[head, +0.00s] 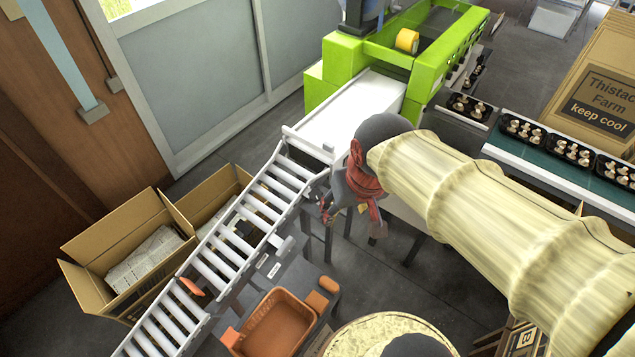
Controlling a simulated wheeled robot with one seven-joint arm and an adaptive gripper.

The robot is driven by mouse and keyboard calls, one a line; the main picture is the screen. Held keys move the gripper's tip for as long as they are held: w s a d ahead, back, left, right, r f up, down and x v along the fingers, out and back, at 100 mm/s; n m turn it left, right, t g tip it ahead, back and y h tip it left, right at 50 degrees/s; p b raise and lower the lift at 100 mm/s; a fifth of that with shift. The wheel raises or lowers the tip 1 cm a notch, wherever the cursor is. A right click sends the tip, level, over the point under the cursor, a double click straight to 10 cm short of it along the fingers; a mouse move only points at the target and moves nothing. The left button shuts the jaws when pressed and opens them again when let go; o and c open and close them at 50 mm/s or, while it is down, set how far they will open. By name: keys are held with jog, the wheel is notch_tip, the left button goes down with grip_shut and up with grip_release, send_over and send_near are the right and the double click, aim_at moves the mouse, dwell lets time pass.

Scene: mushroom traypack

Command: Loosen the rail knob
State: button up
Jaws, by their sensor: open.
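My gripper (352,216) is open, with red wrapping around its wrist, and hangs at the right side of the roller conveyor (232,245), near its upper end. I see nothing between its fingers. The white side rail (303,140) runs along the white belt section (350,115), just left of and beyond my gripper. A small dark fitting (327,147) shows on the belt's near corner; I cannot tell whether it is the rail knob. The knob is not clearly visible and may be hidden behind my gripper or wrist.
A green machine (345,58) stands behind the belt. Open cartons (132,218) sit left of the rollers. An orange-red object (192,287) lies on the rollers. An orange crate (272,322) stands below. Mushroom trays (571,150) line a conveyor at right. My covered arm crosses the right side.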

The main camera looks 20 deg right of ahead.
jog(key=w+f+m+g+p, duration=0.2)
jog(key=w+p, duration=0.4)
jog(key=w, duration=0.3)
jog(key=m+g+p, duration=0.1)
jog(key=m+p, duration=0.5)
jog(key=m, duration=0.2)
send_near(315, 194)
jog(key=shift+s+d+f, duration=0.1)
jog(key=shift+s+f, duration=0.25)
jog(key=shift+s, duration=0.1)
jog(key=shift+w+f+m, duration=0.2)
jog(key=shift+w+m, duration=0.1)
jog(key=shift+m, duration=0.1)
jog(key=shift+w+f, duration=0.15)
jog(key=shift+f, duration=0.35)
notch_tip(315, 194, down, 7)
jog(key=shift+w+r+b, duration=0.1)
jog(key=shift+b, duration=0.2)
jog(key=shift+c, duration=1)
jog(key=c, duration=1)
jog(key=shift+o, duration=0.2)
